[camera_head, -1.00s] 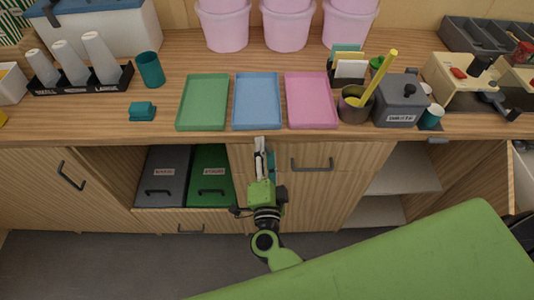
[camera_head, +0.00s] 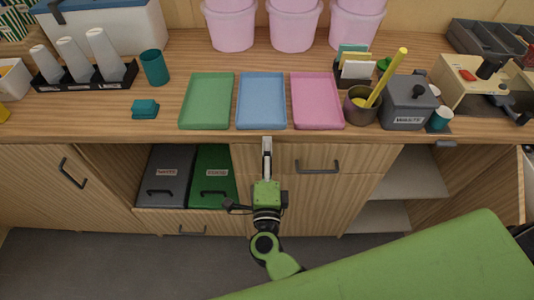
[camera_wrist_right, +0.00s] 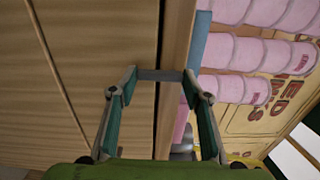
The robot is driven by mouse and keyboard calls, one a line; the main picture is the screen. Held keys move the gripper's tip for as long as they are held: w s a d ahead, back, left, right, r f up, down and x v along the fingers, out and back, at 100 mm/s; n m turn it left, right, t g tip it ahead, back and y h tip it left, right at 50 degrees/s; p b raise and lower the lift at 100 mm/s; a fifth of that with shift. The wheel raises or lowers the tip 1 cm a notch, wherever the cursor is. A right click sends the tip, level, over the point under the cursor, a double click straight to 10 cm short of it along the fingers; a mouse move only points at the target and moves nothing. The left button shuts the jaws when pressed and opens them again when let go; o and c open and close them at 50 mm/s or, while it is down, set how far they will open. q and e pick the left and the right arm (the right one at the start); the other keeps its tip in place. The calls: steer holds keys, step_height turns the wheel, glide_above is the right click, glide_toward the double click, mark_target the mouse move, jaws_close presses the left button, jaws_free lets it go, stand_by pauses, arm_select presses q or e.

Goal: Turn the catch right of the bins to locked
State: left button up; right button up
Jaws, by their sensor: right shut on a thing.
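My right gripper (camera_head: 267,145) is at the cabinet front just under the counter edge, right of the bins. In the right wrist view its two teal-padded fingers (camera_wrist_right: 160,80) are shut on a small grey bar, the catch (camera_wrist_right: 160,75). The bar spans between the fingertips, across the line of the counter edge. In the head view the gripper hides the catch, and I cannot read its locked or unlocked marking. The dark grey bin (camera_head: 166,178) and the green bin (camera_head: 214,178) stand side by side in the open bay. My left gripper is not in view.
Green (camera_head: 207,101), blue (camera_head: 262,101) and pink (camera_head: 317,101) trays lie on the counter above the gripper. A drawer handle (camera_head: 317,168) is to its right, and open shelves (camera_head: 409,188) lie farther right. The floor in front is clear.

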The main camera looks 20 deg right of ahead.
steer(key=shift+f, duration=0.1)
steer(key=o, duration=1.1)
steer(key=shift+s, duration=0.1)
steer(key=v, duration=1.2)
